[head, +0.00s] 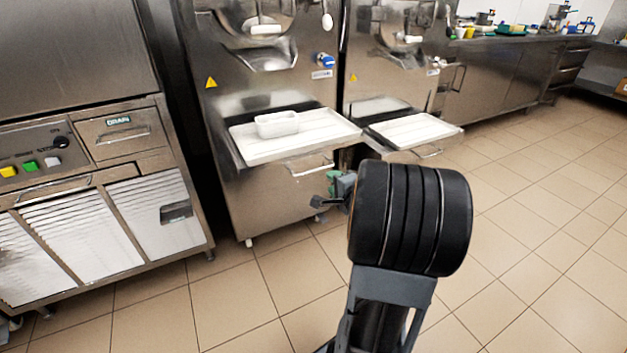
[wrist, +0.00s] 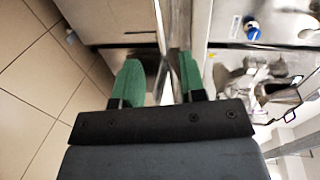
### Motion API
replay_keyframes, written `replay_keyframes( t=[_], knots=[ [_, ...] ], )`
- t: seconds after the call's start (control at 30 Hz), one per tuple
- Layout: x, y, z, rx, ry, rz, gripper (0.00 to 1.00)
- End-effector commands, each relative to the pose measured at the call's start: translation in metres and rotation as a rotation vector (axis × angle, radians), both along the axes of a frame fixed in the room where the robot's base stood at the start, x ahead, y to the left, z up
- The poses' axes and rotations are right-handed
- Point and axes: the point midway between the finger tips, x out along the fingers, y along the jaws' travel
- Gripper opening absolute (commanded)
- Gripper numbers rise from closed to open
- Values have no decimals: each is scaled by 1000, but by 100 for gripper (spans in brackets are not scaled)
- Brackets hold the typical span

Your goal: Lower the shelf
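A white shelf (head: 325,126) with a metal rim sticks out level from the front of the nearer freezer (head: 255,75). A second white shelf (head: 415,130) sticks out from the freezer to its right. My gripper (head: 326,201) is low in front of the nearer freezer, below its shelf and near the handle (head: 313,169). In the wrist view, the two green fingers of my gripper (wrist: 160,82) are apart. A narrow metal strip (wrist: 172,40) shows between and beyond them. I cannot tell whether they touch it. My arm hides part of the space below the right shelf.
A white tub (head: 278,125) stands on the nearer shelf. A steel unit with a drain drawer (head: 118,132) stands at left. A counter (head: 500,75) with small items runs along the back right. The tiled floor (head: 540,215) is clear at right.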

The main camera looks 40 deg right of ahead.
Motion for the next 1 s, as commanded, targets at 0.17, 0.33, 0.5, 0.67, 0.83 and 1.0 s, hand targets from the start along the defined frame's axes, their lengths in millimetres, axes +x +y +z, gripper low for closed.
replay_keyframes(
  t=[0.17,0.33,0.5,0.67,0.83,1.0],
  knots=[
    [17,-3,-12,26,-13,9,38],
    [49,-7,-20,26,-13,9,38],
    [81,-11,-26,25,-12,8,38],
    [105,-15,-30,25,-12,7,38],
    [122,-17,-31,24,-12,6,38],
    [130,-19,-32,24,-11,5,38]
  ],
)
